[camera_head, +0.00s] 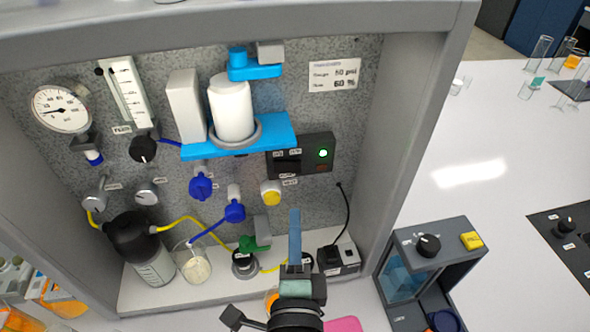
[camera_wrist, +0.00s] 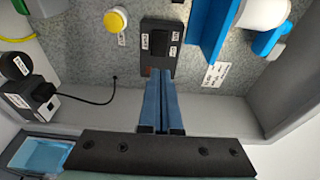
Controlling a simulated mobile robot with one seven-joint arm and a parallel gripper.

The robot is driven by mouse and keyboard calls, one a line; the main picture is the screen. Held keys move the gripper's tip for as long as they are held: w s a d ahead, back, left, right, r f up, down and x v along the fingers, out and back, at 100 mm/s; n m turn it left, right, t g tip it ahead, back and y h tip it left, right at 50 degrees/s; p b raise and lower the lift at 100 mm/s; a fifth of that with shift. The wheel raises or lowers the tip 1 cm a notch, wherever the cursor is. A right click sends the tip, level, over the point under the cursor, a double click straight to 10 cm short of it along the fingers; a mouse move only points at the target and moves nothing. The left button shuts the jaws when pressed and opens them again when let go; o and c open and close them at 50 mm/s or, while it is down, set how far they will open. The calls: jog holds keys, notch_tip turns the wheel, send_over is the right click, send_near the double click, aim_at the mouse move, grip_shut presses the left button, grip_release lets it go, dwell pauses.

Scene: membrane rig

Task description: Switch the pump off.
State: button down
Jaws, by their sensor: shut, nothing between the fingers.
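The black pump switch box (camera_head: 318,168) is on the speckled back panel, right of centre in the head view. Its green lamp (camera_head: 323,154) is lit. A dark rocker switch (camera_head: 288,163) with small white labels is on its left part. The rocker also shows in the wrist view (camera_wrist: 159,43), but its tilt is unclear. My gripper (camera_head: 295,211) is shut and empty, its blue fingers held together. In the head view its tips are below the box. In the wrist view the fingertips (camera_wrist: 161,72) overlap the box's near end; I cannot tell whether they touch.
A blue shelf (camera_head: 275,136) with a white bottle (camera_head: 231,107) is above and left of the box. A yellow knob (camera_head: 271,193) is just below left. A black cable (camera_head: 347,208) runs down to a plug. The grey side wall (camera_head: 405,130) bounds the right.

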aim_at(295, 167)
jog(key=w+p, duration=0.1)
jog(key=w, duration=0.3)
jog(key=w+p, duration=0.2)
jog(key=w, duration=0.2)
jog(key=shift+w+r, duration=0.2)
jog(key=shift+w, duration=0.05)
jog(key=shift+w+f, duration=0.15)
jog(key=shift+w, duration=0.6)
jog(key=shift+w, duration=0.1)
